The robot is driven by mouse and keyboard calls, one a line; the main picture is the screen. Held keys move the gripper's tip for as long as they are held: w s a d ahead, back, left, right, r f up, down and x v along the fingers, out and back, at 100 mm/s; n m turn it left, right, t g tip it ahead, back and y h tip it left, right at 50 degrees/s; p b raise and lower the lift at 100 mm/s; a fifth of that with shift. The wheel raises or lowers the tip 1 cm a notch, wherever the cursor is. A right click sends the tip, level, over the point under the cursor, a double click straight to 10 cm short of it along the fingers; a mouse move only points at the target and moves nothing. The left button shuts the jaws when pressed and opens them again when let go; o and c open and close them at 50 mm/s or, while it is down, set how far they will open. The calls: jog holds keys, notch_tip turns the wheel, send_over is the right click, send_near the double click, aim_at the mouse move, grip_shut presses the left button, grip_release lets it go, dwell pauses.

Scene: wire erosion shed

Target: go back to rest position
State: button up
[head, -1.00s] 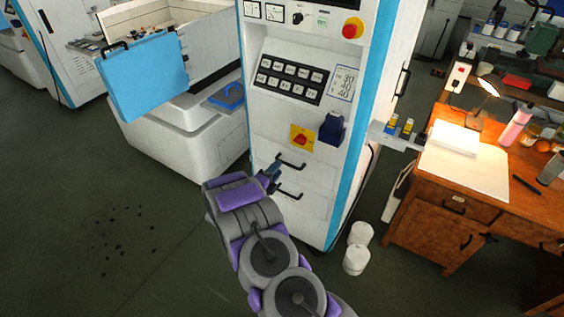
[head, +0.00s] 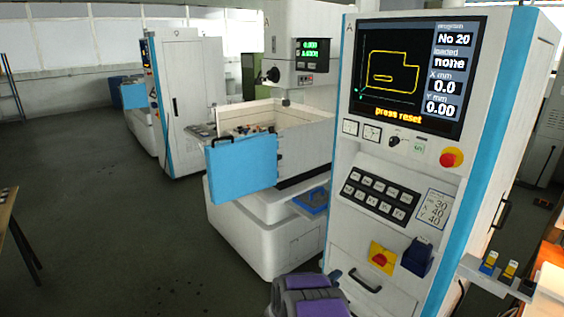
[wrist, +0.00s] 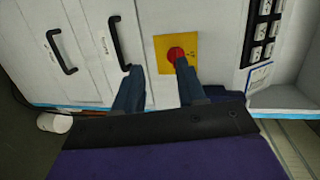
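My gripper (wrist: 158,72) shows in the wrist view with its two dark blue fingers apart and nothing held between them. It faces the front of the white control cabinet (wrist: 95,60). The yellow plate with a red rotary switch (wrist: 176,55) lies beyond the fingers, and the right fingertip overlaps the switch in the picture. I cannot tell whether it touches. In the head view only a purple and grey part of my arm shows at the bottom edge, in front of the cabinet (head: 345,235). The gripper is out of sight there.
The cabinet screen (head: 415,75) reads "press reset". A red emergency button (head: 451,158) and black handle (head: 365,283) are on its front. The machine with a blue door (head: 242,167) stands left. A white container (wrist: 54,123) is on the floor. Open floor lies left.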

jog(key=s+a+r+n+g+y, duration=0.1)
jog(key=s+a+r+n+y, duration=0.2)
jog(key=a+r+n+y, duration=0.85)
jog(key=s+a+r+n+g+y, duration=0.1)
jog(key=s+a+r+n+g, duration=0.15)
jog(key=s, duration=0.45)
jog(key=s+a+r+n+g+y, duration=0.1)
jog(key=s+a+r+n, duration=0.25)
jog(key=s, duration=0.35)
jog(key=s+d+r+n+g+h, duration=0.1)
jog(key=s+d+n+g, duration=0.2)
jog(key=s, duration=0.9)
jog(key=s+d+r+n+g, duration=0.2)
jog(key=s+d, duration=0.3)
jog(key=s, duration=0.8)
jog(key=s+d+r+n+g+h, duration=0.1)
jog(key=s+d+n+g, duration=0.3)
jog(key=s, duration=0.8)
jog(key=shift+s+r+h, duration=0.3)
jog(key=shift+r+h, duration=0.05)
jog(key=shift+d, duration=0.15)
